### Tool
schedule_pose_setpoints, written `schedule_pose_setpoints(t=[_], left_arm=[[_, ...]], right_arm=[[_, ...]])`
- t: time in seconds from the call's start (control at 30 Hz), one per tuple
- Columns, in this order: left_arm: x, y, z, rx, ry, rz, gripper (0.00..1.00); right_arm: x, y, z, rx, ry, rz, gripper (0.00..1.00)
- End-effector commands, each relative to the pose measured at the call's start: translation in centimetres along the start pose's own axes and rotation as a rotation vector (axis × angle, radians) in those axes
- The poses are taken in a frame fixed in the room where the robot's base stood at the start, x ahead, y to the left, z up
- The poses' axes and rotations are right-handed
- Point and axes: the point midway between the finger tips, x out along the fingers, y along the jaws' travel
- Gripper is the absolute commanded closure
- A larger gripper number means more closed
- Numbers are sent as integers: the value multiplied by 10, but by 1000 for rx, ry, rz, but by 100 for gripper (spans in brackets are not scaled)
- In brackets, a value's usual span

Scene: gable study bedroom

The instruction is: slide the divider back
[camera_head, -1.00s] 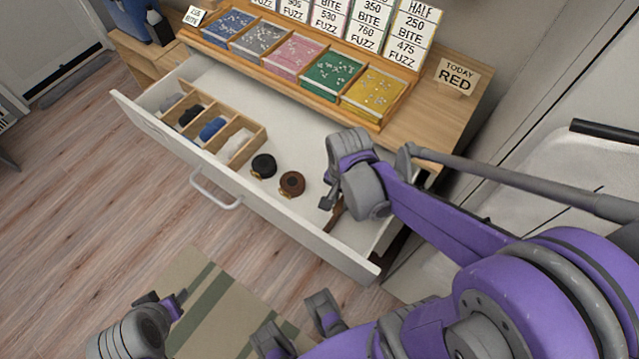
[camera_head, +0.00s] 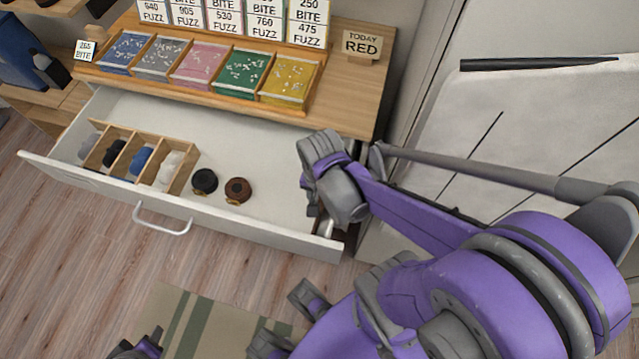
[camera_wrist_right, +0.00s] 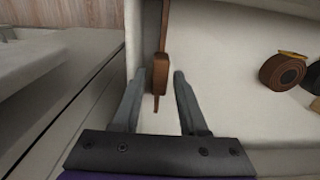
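The open white drawer (camera_head: 250,228) holds a wooden organizer (camera_head: 185,180) at its left, whose thin upright dividers separate dark, blue and white rolled items. A long brown wooden-looking piece (camera_wrist_right: 164,60) lies near the drawer's right end in the right wrist view; I cannot tell whether it is a divider. My right gripper (camera_head: 318,214) points down into the drawer's front right corner. Its fingers (camera_wrist_right: 159,74) are apart on either side of the brown piece, which is nearer the left finger in that view. My left gripper (camera_head: 148,343) is mostly cut off at the bottom edge.
A black roll (camera_head: 204,181) and a brown rolled belt (camera_head: 238,190) lie mid-drawer. The drawer has a front handle (camera_head: 162,221). Above it, a wooden top (camera_head: 352,98) carries several coloured bins and a "TODAY RED" sign (camera_head: 362,45). The drawer floor behind the rolls is clear.

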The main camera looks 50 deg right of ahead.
Motion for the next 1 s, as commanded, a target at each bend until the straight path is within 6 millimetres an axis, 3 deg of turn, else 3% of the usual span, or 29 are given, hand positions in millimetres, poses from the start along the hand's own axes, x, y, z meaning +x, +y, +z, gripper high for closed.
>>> schedule_pose_setpoints(t=[0.57,0.77,1.0], left_arm=[[1,0,0,0,0,0,50],[5,0,4,0,-2,0,50],[12,0,8,0,-5,0,50]], right_arm=[[0,-3,0,-1,0,0,45],[1,-28,0,-6,0,0,45],[1,-76,0,-4,-1,-1,45]])
